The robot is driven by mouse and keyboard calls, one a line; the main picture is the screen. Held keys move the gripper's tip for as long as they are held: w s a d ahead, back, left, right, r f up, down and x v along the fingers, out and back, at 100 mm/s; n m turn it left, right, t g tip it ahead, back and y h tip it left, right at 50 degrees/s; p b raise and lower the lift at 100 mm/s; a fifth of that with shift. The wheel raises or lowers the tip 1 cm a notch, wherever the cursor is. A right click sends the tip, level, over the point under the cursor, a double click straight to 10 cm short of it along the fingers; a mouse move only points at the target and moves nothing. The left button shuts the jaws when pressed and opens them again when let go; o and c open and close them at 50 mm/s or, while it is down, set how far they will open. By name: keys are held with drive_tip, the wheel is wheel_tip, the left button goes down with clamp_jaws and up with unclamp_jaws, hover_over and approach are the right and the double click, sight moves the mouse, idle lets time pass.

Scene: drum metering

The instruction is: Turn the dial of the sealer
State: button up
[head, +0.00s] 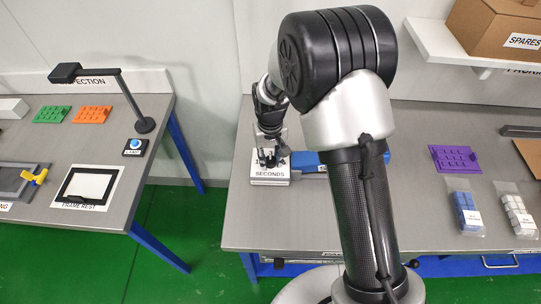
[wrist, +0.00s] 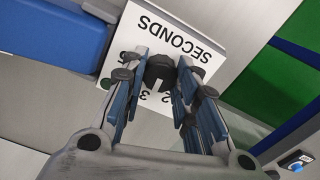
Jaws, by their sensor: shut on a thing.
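The white dial plate (head: 268,181) reads SECONDS and sits at the left of the right-hand bench. It also shows in the wrist view (wrist: 190,38), upside down, with a few digits partly hidden by my fingers. The black dial knob (wrist: 159,68) stands on the plate between my fingertips. My gripper (wrist: 160,75) is shut on the knob, with a blue-padded finger on either side of it. In the head view my gripper (head: 268,153) is over the plate and hides most of the knob. The blue sealer body (head: 308,161) lies right of the plate, partly behind my arm.
A purple tray (head: 454,158) and bagged blocks (head: 466,213) lie on the right of the bench. A shelf holds a SPARES box (head: 500,30). The left bench carries a lamp (head: 110,80), a blue button (head: 135,145) and a frame rest (head: 88,186). A green-floored gap separates the benches.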

sight(271, 160)
drive_tip(key=n+p, duration=0.1)
drive_tip(key=n, duration=0.5)
drive_tip(key=shift+n, duration=0.3)
idle(0.5)
drive_tip(key=o, duration=1.1)
drive_tip(key=shift+r, duration=0.1)
wheel_tip(271, 160, up, 12)
drive_tip(key=shift+f, duration=0.1)
